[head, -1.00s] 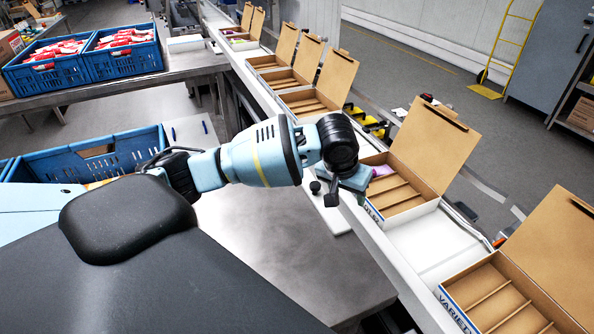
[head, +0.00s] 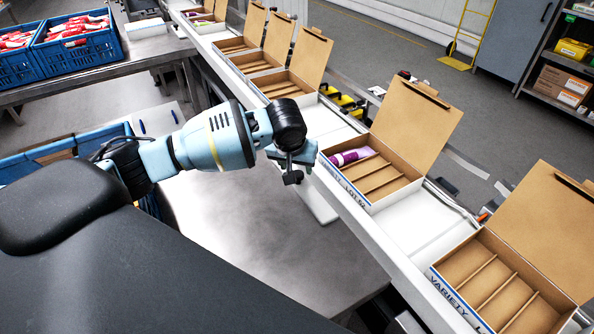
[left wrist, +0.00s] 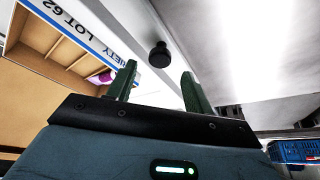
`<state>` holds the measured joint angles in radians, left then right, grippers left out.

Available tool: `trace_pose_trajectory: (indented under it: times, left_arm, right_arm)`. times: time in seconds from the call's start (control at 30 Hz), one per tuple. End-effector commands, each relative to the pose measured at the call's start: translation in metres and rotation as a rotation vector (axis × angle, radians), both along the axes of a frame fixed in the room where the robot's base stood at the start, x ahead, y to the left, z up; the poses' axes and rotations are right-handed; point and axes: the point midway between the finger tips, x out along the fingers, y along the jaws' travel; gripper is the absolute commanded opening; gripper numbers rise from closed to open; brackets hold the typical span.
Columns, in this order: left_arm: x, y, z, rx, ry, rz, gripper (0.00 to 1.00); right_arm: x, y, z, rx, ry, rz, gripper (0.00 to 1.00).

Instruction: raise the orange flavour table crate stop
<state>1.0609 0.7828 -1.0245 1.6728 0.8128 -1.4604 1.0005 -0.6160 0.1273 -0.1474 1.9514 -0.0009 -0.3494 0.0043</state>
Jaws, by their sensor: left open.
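A round black knob, which looks like the crate stop (head: 292,178), is at the edge of the steel table (head: 235,225), beside the white conveyor rail. In the left wrist view the knob (left wrist: 160,54) is in line with the gap between my green fingers, just beyond their tips, with no contact visible. My left gripper (head: 300,163) is open and empty, close by the knob; its fingers also show in the left wrist view (left wrist: 158,78). Part of the stop is hidden by the gripper in the head view. My right gripper is not in view.
Open cardboard variety boxes (head: 375,180) stand along the conveyor (head: 425,215) right of my gripper. One holds a purple-and-white pack (head: 350,156). A blue crate (head: 70,150) is at left. Blue crates of red packs (head: 80,50) stand behind. The steel tabletop is clear.

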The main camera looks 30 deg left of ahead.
Motion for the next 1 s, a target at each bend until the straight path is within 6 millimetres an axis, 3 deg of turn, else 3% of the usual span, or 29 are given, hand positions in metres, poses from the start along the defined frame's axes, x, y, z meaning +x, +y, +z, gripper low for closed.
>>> trace_pose_trajectory:
  times: [0.3, 0.67, 1.0]
  left_arm:
    - [0.014, 0.003, -0.034, 0.0, 0.0, 0.0, 0.52]
    - [0.015, 0.003, -0.037, 0.0, -0.002, -0.001, 0.5]
    - [0.015, 0.003, -0.037, 0.0, -0.002, 0.0, 0.08]
  right_arm:
    - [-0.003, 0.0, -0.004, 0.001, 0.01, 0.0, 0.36]
    - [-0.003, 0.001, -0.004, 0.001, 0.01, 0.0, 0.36]
    - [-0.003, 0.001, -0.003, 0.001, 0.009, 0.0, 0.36]
